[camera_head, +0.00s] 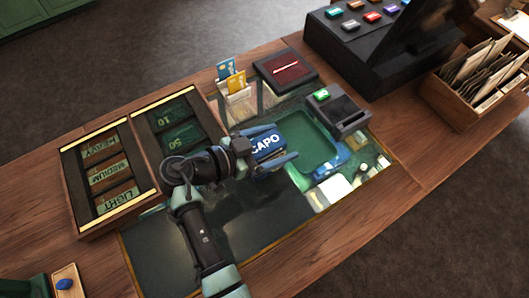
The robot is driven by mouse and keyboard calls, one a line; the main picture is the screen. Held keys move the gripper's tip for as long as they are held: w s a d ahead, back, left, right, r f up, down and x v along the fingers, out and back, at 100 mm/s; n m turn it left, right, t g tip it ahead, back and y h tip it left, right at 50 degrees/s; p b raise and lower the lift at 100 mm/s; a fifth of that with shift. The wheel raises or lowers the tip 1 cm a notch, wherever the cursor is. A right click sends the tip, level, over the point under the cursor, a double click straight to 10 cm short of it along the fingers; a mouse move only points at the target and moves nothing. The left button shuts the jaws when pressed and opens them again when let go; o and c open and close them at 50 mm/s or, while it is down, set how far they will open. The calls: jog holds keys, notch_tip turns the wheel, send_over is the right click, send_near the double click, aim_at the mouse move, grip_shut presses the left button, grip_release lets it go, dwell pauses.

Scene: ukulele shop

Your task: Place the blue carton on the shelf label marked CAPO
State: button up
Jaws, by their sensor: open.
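The blue carton (268,145), with the white letters CAPO on it, is over the dark glass counter inset in the middle of the view. My gripper (285,143) is open, with one finger along the carton's far side and one along its near side. I cannot tell whether the fingers touch it. My wrist hides the carton's left end. I see no separate shelf label marked CAPO. The tray (70,187) at left has labels reading HEAVY, MEDIUM and LIGHT; the tray beside it (141,133) has labels showing 10 and 50.
A green mat (317,137) lies right of my gripper, beside a black card reader (338,111). A card holder (238,100) and a dark square pad (286,68) are behind. A black register (365,45) and a wooden box of envelopes (457,99) stand at right.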

grip_shut()
dwell(0.3)
jog(key=shift+r, duration=0.1)
